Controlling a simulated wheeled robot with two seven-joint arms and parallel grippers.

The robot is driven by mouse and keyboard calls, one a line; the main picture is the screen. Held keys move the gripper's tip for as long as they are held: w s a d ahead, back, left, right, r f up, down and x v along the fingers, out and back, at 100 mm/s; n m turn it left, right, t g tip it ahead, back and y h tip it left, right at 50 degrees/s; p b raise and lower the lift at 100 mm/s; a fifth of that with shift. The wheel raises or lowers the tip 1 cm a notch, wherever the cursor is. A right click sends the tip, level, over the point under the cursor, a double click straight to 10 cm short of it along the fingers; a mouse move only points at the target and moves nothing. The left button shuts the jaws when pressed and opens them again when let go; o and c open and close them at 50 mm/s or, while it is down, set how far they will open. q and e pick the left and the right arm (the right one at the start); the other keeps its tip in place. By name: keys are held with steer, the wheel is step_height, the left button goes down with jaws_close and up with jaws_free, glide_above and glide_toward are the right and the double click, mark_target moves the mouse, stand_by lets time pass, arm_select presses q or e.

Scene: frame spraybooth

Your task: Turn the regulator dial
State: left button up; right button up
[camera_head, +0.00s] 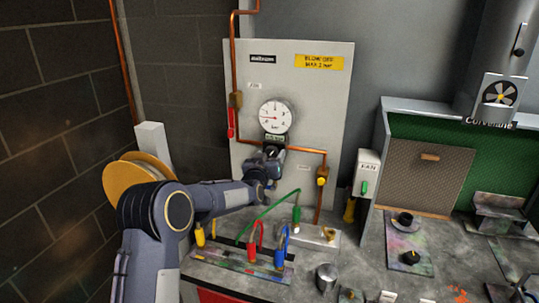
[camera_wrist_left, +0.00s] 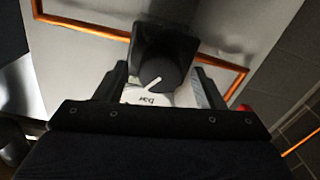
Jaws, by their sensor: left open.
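The regulator dial (camera_head: 273,151) is a dark round knob below the white pressure gauge (camera_head: 276,117) on the pale wall panel (camera_head: 318,110). In the left wrist view the dial (camera_wrist_left: 152,74) is black with a white pointer line, and part of the gauge face (camera_wrist_left: 146,96) shows behind it. My left gripper (camera_head: 268,162) is at the panel, just below and in front of the dial. In the wrist view its open fingers (camera_wrist_left: 158,76) stand on either side of the dial; I cannot tell whether they touch it. My right gripper is not in view.
Copper pipe (camera_head: 296,149) runs beside the regulator, with a red-handled valve (camera_head: 231,122) left and a yellow knob (camera_head: 322,180) right. A fan switch box (camera_head: 366,172) is further right. A hose reel (camera_head: 133,180) is at left.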

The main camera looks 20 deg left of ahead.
arm_select(q)
steer(key=c, duration=1)
steer(key=shift+f+m+b, duration=0.15)
steer(key=shift+m+b, duration=0.35)
steer(key=shift+b, duration=0.3)
steer(key=m+b, duration=0.8)
steer(key=b, duration=0.1)
steer(key=shift+f+m+b, duration=0.15)
steer(key=shift+m+b, duration=0.15)
steer(key=shift+b, duration=0.1)
steer(key=m+b, duration=0.2)
steer(key=m, duration=0.1)
steer(key=shift+b, duration=0.35)
steer(key=shift+r+m+b, duration=0.2)
steer(key=shift+m+b, duration=0.5)
steer(key=shift+m, duration=0.5)
steer(key=o, duration=1)
